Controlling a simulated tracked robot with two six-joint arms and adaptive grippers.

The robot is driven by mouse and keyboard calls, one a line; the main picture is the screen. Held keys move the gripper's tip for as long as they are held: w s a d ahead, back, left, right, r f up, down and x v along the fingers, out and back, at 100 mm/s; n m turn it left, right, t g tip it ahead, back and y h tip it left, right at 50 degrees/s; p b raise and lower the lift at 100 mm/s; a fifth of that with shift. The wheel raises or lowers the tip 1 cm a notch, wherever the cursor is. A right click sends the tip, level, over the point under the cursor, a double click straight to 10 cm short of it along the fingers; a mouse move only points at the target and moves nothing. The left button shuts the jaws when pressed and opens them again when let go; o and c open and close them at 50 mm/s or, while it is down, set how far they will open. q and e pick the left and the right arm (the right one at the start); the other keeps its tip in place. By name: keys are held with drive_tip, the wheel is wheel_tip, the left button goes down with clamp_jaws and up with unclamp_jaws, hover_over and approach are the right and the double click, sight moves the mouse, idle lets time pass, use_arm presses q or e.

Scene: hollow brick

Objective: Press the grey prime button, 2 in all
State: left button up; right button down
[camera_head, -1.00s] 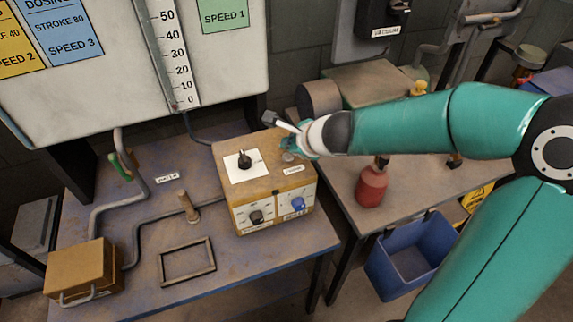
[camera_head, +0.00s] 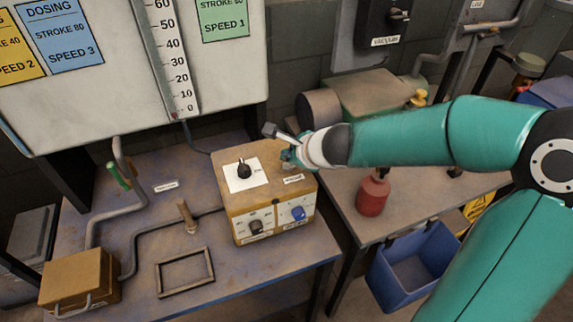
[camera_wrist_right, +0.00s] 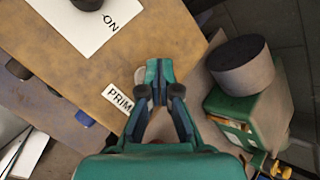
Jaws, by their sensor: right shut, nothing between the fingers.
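The yellow control box (camera_head: 267,200) stands on the left bench. The grey prime button is on its top near the right edge, by the PRIME label (camera_wrist_right: 117,98). In the right wrist view, a sliver of the grey button (camera_wrist_right: 140,75) shows beside my fingertips, which hide the rest. My right gripper (camera_head: 290,157) is shut and empty, its fingertips at the button; it also shows in the wrist view (camera_wrist_right: 159,80). I cannot tell whether the tips touch the button or hover just above it. My left gripper is not in view.
A red bottle (camera_head: 372,194) and a green pump unit (camera_head: 375,95) stand on the right bench. A blue bin (camera_head: 412,265) hangs below.

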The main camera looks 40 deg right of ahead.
sight(289, 167)
drive_tip(key=shift+f, duration=0.1)
idle(0.5)
drive_tip(key=shift+f+b, duration=0.3)
drive_tip(key=shift+f+b, duration=0.4)
idle(0.9)
drive_tip(key=shift+r, duration=0.1)
drive_tip(key=shift+r+p, duration=0.8)
drive_tip(key=shift+p, duration=0.15)
wheel_tip(289, 167, up, 5)
drive_tip(key=p, duration=0.5)
